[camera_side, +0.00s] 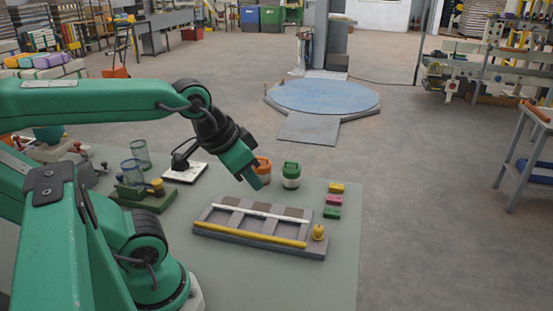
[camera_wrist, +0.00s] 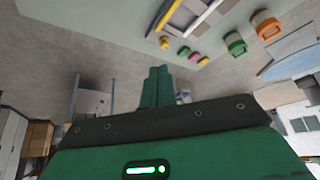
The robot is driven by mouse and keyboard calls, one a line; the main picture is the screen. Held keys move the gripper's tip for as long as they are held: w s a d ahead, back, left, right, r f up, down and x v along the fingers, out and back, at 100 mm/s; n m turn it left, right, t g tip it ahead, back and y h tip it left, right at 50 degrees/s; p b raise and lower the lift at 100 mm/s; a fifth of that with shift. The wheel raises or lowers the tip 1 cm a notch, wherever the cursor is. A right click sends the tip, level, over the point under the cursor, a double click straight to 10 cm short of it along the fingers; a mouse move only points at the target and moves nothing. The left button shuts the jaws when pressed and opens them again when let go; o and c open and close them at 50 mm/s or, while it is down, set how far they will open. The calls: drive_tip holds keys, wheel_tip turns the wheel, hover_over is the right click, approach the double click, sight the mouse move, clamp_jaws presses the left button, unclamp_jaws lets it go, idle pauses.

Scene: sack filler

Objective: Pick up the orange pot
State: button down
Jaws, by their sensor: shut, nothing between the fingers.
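The orange pot (camera_side: 264,164) stands upright on the grey-green table, partly hidden behind my gripper in the side view. In the wrist view the orange pot (camera_wrist: 266,26) is at the upper right. My gripper (camera_side: 256,186) points down and to the right in front of the pot, with its fingers together and empty. I cannot tell from the side view how far it is from the pot. In the wrist view my gripper (camera_wrist: 157,69) shows closed fingers, well apart from the pot in the picture.
A green-and-white pot (camera_side: 291,176) stands just right of the orange one. A grey rack (camera_side: 210,231) with a white rod and a yellow rod lies in front. Yellow (camera_side: 336,188), pink (camera_side: 333,199) and green (camera_side: 331,213) blocks are at right. A white plate device (camera_side: 186,173) sits left.

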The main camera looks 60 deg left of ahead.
drive_tip(key=shift+c, duration=2)
unclamp_jaws()
drive_tip(key=shift+w, duration=0.1)
drive_tip(key=n+g, duration=0.6)
drive_tip(key=n, duration=2.1)
hover_over(262, 174)
drive_tip(key=w+a, duration=0.2)
drive_tip(key=f, duration=1.4)
drive_tip(key=shift+s+a+f, duration=0.1)
drive_tip(key=shift+s+a, duration=0.05)
drive_tip(key=shift+s, duration=0.05)
drive_tip(key=shift+a+f, duration=0.2)
drive_tip(key=shift+f, duration=1.3)
